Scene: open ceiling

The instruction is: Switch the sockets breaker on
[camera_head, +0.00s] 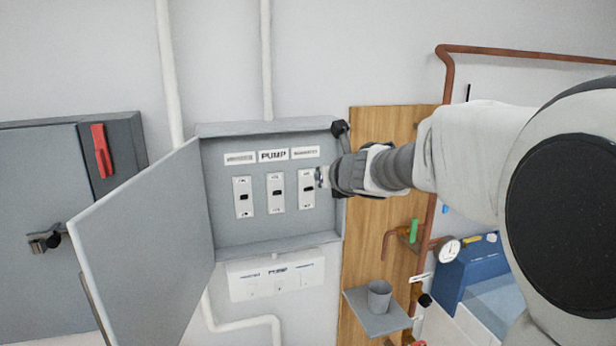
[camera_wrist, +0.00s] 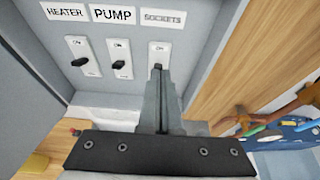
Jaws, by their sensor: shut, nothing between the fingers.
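The open grey breaker box (camera_head: 270,240) hangs on the wall with three white breakers in a row. In the wrist view the labels read HEATER, PUMP and SOCKETS (camera_wrist: 163,19), left to right. The sockets breaker (camera_head: 306,189) is the rightmost; it also shows in the wrist view (camera_wrist: 159,47). My gripper (camera_head: 320,178) is shut and empty, its fingertips (camera_wrist: 158,74) at the lower part of this breaker. They partly cover its black lever, so I cannot tell its position or whether they touch it. The heater breaker (camera_head: 243,198) and pump breaker (camera_head: 275,194) have black levers in plain view.
The box door (camera_head: 145,245) stands open to the left. A wooden panel (camera_head: 380,150) with copper pipes (camera_head: 447,85) is close on the right. A small shelf (camera_head: 378,318) holds a grey cup (camera_head: 379,296) below. A grey cabinet with a red handle (camera_head: 102,150) is at the left.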

